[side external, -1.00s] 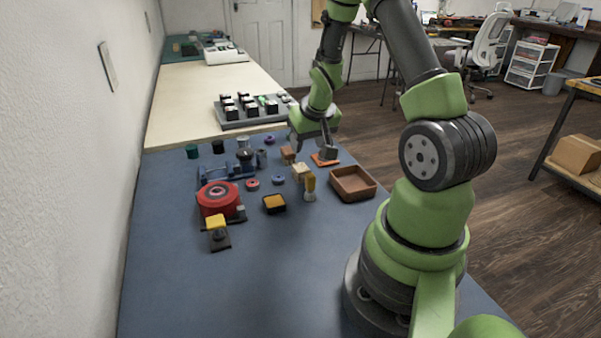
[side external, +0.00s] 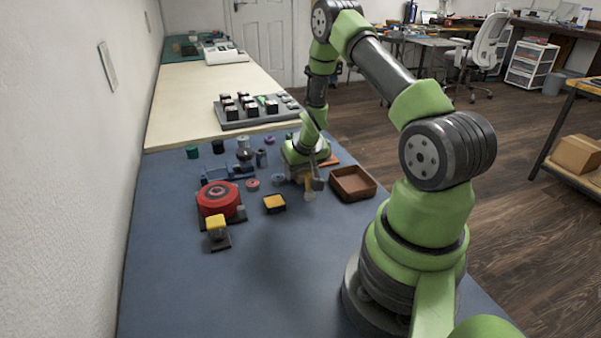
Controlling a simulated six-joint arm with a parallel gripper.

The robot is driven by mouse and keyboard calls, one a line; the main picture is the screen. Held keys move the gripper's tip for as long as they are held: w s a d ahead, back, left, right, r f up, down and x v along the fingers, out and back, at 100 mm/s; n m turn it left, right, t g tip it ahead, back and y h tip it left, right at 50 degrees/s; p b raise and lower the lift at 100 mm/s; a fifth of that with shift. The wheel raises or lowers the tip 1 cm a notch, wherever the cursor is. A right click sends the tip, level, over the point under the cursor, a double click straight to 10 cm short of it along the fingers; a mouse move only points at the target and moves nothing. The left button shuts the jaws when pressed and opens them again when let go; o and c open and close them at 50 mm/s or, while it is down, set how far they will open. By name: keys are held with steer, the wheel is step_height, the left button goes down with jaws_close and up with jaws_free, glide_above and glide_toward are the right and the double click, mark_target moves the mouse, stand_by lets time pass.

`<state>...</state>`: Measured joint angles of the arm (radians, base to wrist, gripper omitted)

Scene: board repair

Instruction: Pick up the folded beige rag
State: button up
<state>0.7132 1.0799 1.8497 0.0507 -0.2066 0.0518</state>
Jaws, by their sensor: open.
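My gripper (side external: 304,181) points down low over the blue mat, its fingers spread apart to either side of a small cluster of objects. The folded beige rag is not clearly visible now; the gripper's body and fingers cover the spot where a small beige item showed earlier. I cannot tell whether the fingers touch anything.
A brown open tray (side external: 353,197) stands close to the right of my gripper. A yellow-topped black box (side external: 274,202), a red spool (side external: 219,209) and a yellow-topped block (side external: 217,227) are to the left. The mat's front area (side external: 240,290) is clear.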

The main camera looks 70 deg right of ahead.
steer(key=c, duration=0.7)
steer(key=shift+r, duration=0.1)
step_height(320, 180, up, 10)
steer(key=shift+f, duration=0.1)
steer(key=shift+o, duration=0.5)
